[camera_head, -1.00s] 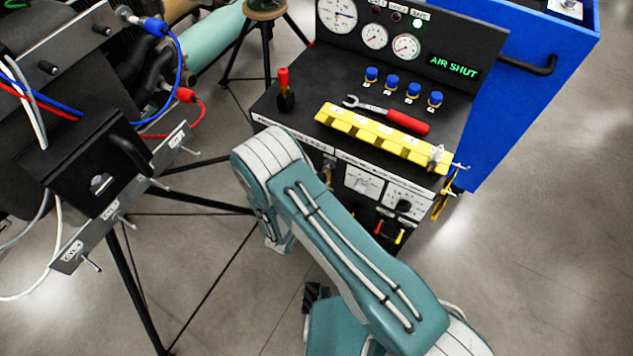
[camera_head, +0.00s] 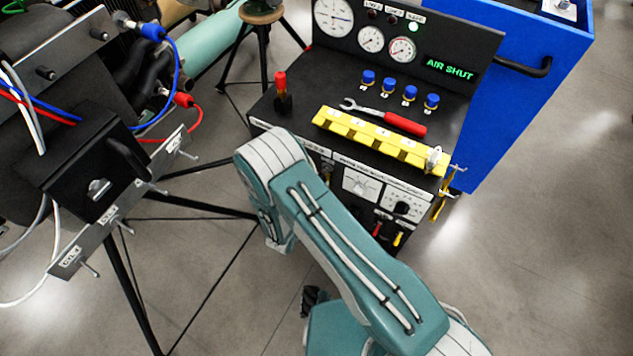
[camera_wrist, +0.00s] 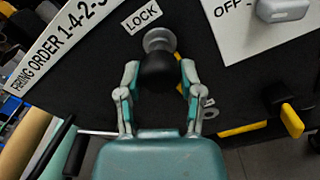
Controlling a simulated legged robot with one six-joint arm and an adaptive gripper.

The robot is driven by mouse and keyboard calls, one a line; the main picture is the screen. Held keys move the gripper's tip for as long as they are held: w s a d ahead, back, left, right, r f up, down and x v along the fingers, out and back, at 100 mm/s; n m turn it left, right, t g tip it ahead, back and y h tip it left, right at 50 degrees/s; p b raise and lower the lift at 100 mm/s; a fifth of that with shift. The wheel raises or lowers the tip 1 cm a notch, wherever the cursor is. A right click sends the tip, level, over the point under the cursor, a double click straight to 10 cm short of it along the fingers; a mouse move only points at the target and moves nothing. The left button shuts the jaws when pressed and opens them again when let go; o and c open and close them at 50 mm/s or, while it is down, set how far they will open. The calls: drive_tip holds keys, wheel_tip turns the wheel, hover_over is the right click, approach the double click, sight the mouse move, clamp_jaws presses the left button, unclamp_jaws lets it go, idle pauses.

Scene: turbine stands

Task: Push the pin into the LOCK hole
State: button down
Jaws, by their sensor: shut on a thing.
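In the wrist view my gripper (camera_wrist: 158,78) is shut on the pin, its two fingers on either side of the pin's black round knob (camera_wrist: 157,71). The knob sits in front of a round metal collar (camera_wrist: 158,40) on the dark panel, right below the LOCK label (camera_wrist: 143,16). The knob hides the pin's shaft and the LOCK hole, so I cannot tell how deep the pin is. In the head view my arm hides the gripper and pin in front of the console (camera_head: 432,100).
A yellow tray (camera_head: 375,142) and a red-handled wrench (camera_head: 404,124) lie on the console top. A switch (camera_wrist: 283,10) and yellow levers (camera_wrist: 291,120) are right of my gripper. A turbine stand with hoses and a bracket (camera_head: 75,258) is at the left.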

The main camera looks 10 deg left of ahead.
drive_tip(key=shift+w+r, duration=0.1)
drive_tip(key=shift+w, duration=0.2)
drive_tip(key=shift+c, duration=0.9)
unclamp_jaws()
drive_tip(key=shift+d, duration=0.15)
drive_tip(key=shift+o, duration=0.8)
drive_tip(key=shift+s, duration=0.1)
drive_tip(key=v, duration=0.7)
